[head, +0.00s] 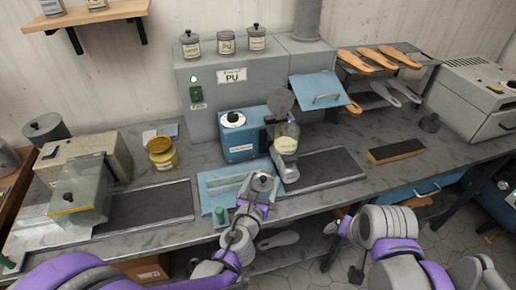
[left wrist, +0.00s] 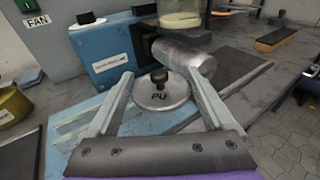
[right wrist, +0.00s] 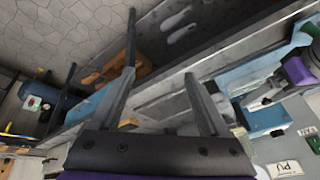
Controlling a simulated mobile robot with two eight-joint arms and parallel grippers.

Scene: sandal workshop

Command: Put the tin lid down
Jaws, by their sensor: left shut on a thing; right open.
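In the head view the lid (head: 262,184) is at my left gripper, over the right part of the light-blue board (head: 209,206). I cannot tell whether it touches the board. My right gripper (right wrist: 160,78) is open and empty, near the front of the bench.
A blue machine (head: 238,147) with a clear cup (head: 286,132) of cream stuff stands just behind the lid, its grey cylinder close by. A yellow tin (head: 162,154) is at left. Dark mats (head: 150,205) flank the board. A brush (head: 396,151) lies at right.

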